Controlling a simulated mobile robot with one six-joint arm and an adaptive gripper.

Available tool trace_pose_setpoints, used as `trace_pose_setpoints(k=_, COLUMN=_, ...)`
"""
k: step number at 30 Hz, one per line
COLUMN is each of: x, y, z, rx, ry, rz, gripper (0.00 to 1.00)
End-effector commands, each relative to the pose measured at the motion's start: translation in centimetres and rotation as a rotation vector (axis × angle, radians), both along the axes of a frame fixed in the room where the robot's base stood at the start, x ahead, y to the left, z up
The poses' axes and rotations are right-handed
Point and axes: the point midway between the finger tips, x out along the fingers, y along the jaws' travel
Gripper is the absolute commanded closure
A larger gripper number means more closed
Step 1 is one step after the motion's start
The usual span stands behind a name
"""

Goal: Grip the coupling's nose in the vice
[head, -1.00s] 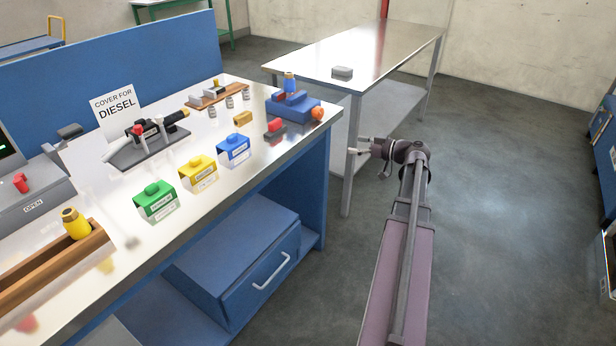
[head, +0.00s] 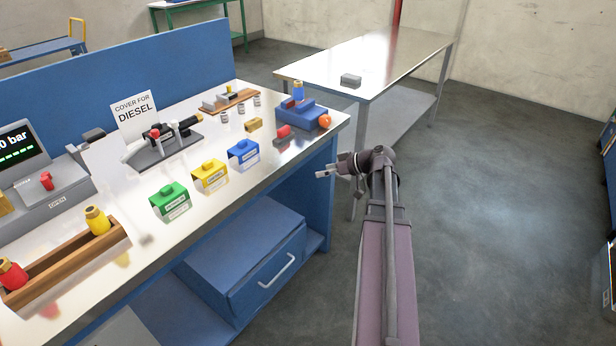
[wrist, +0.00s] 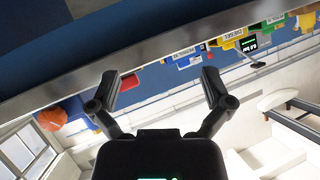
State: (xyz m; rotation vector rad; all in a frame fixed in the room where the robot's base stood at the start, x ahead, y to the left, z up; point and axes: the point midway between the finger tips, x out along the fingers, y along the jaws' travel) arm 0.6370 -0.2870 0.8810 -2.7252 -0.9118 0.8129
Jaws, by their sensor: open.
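The blue vice (head: 306,115) stands at the far right end of the bench, with an orange ball knob (head: 325,121) on its right side. A small blue coupling with a brass-coloured end (head: 298,91) stands upright at the vice; I cannot tell whether the jaws hold it. Yellow (head: 97,219) and red (head: 12,273) couplings stand in the wooden trough (head: 75,262). My gripper (head: 322,173) is empty, off the bench's front edge and below the vice. In the wrist view its fingers (wrist: 163,90) are spread, and the orange knob (wrist: 52,118) shows at left.
Green (head: 171,199), yellow (head: 210,175) and blue (head: 244,154) labelled boxes line the bench's front. A grey fixture (head: 165,150) stands behind them. A metal table (head: 385,60) with a small grey block (head: 350,80) stands behind my arm.

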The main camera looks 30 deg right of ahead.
Motion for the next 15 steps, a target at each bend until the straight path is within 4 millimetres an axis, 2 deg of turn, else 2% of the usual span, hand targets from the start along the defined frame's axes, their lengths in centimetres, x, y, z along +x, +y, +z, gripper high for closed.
trace_pose_setpoints(k=6, x=0.1, y=3.2, z=-0.1, rx=-0.006, ry=0.100, rz=0.019, gripper=0.00)
trace_pose_setpoints(k=15, x=0.1, y=5.6, z=-0.4, rx=-0.016, ry=0.186, rz=0.029, gripper=0.00)
